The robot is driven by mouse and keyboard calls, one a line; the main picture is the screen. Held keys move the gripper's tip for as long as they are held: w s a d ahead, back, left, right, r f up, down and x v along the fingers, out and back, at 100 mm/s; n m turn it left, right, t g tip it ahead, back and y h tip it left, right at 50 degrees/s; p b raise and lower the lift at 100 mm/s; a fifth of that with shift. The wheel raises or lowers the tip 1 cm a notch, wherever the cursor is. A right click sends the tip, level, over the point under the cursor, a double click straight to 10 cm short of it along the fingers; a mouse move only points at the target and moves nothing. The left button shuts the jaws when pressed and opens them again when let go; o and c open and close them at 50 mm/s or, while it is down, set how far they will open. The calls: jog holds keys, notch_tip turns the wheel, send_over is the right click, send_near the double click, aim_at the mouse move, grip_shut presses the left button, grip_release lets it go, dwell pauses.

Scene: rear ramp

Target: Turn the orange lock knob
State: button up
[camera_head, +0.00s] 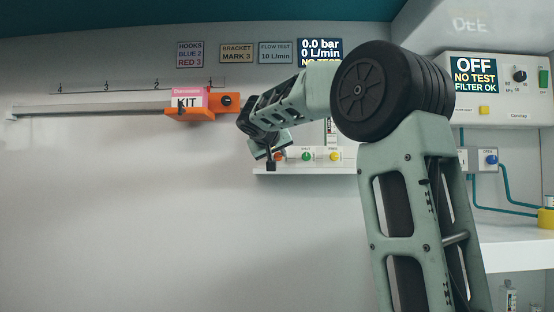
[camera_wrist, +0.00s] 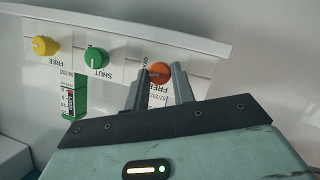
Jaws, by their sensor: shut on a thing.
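The orange lock knob (camera_wrist: 160,72) is on a white panel strip in the wrist view, with a partly covered label that seems to read FREE. My gripper (camera_wrist: 159,76) has one finger on each side of the knob and is shut on it. In the head view the orange knob (camera_head: 280,156) is small and partly covered by my gripper (camera_head: 270,160), which reaches down at the left end of the panel shelf. The knob's pointer direction is too small to tell.
A green knob (camera_wrist: 97,58) labelled SHUT and a yellow knob (camera_wrist: 45,46) labelled FREE sit on the same strip. A green tagged part (camera_wrist: 73,98) is beside them. A rail (camera_head: 90,108) with an orange carriage (camera_head: 190,114) is on the wall at left.

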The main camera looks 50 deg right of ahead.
jog(key=n+b, duration=0.1)
jog(key=n+h+b, duration=0.1)
jog(key=shift+w+a+f+n+g, duration=0.1)
jog(key=shift+w+f+n+g, duration=0.05)
jog(key=shift+f+n+g, duration=0.2)
jog(key=n+h+b, duration=0.2)
jog(key=shift+n+g, duration=0.35)
jog(key=n+b, duration=0.1)
jog(key=n+h+b, duration=0.1)
jog(key=n, duration=0.1)
jog(key=shift+f+n+h+b, duration=0.2)
jog(key=shift+n+h+b, duration=0.1)
jog(key=shift+b, duration=0.05)
jog(key=shift+n+h+b, duration=0.3)
jog(key=shift+n+b, duration=0.35)
jog(key=shift+n, duration=0.35)
jog(key=o, duration=1)
jog(key=shift+r, duration=0.1)
